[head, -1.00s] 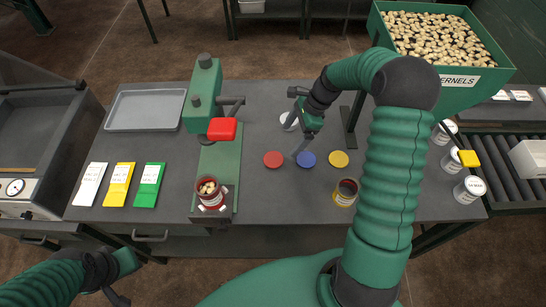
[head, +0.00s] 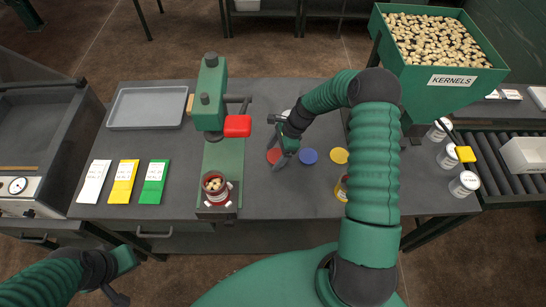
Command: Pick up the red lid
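The red lid (head: 272,156) lies flat on the dark table, left of the blue lid (head: 309,156) and the yellow lid (head: 339,155). My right gripper (head: 278,140) is over it, with its two fingers spread wide. The near grey finger covers the right part of the red lid. I cannot tell whether it touches the lid. Nothing shows between the fingers. My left gripper (head: 125,279) is off the table's front edge at the lower left, its fingers apart and empty.
The green press (head: 212,110) with a red-tipped lever stands left of my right gripper. A red can of kernels (head: 215,187) sits on its base. A yellow can (head: 341,188) is partly behind my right arm. The grey tray (head: 146,107) is empty.

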